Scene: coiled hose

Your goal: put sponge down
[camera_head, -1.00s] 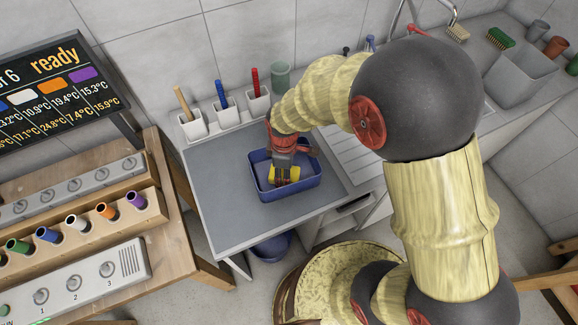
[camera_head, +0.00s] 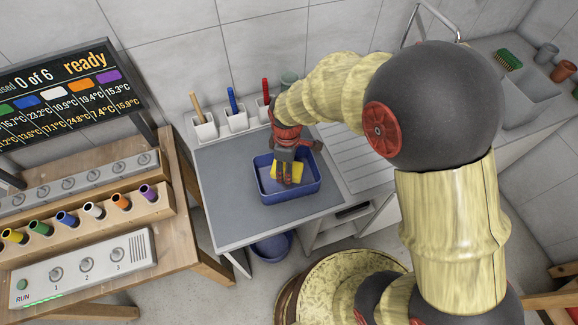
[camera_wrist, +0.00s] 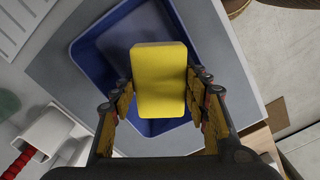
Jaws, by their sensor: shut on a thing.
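The yellow sponge (camera_head: 297,172) is held by my gripper (camera_head: 285,178) over or inside the blue tub (camera_head: 290,197). In the wrist view the sponge (camera_wrist: 160,80) stands out between the two fingers of my gripper (camera_wrist: 163,98), with the blue tub (camera_wrist: 95,60) behind it. My gripper is shut on the sponge and points down from above. I cannot tell whether the sponge touches the tub's floor. The tub stands on the grey counter top.
White holders with a wooden-handled tool (camera_head: 197,108), a blue one (camera_head: 232,101) and a red one (camera_head: 265,92) line the counter's back edge. The grey counter (camera_head: 228,180) is clear left of the tub. A wooden bench (camera_head: 180,215) with colored tubes stands left.

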